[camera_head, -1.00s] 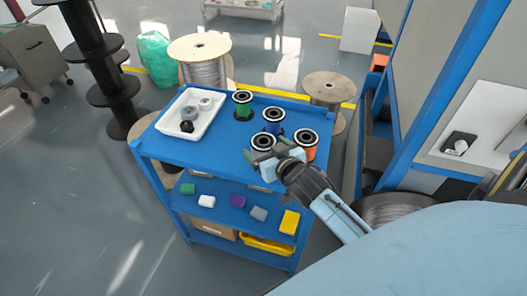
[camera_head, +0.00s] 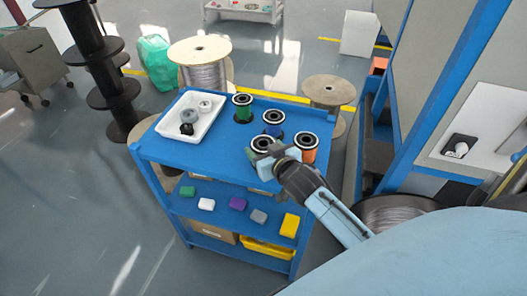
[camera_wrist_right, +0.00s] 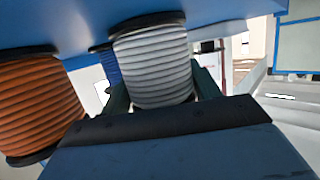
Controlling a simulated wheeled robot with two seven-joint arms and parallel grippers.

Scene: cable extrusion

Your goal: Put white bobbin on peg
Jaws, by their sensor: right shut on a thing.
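The white bobbin (camera_wrist_right: 155,65) has black flanges and is wound with pale cable. In the head view its round black-and-white top (camera_head: 262,143) shows at the front of the blue cart top, and my gripper covers part of its side. My right gripper (camera_wrist_right: 158,90) is shut on the bobbin, with one finger on each side of it. In the head view the right gripper (camera_head: 265,156) reaches in from the lower right. A dark peg-like part (camera_head: 458,143) shows in the pale machine panel at the right, too small to make out clearly. My left gripper is not in view.
An orange bobbin (camera_head: 306,146) stands close to the right of the held one. A blue bobbin (camera_head: 273,122) stands behind it, and a green bobbin (camera_head: 242,107) farther back. A white tray (camera_head: 211,124) with small parts lies at the left. Blue machine posts (camera_head: 440,95) rise at the right.

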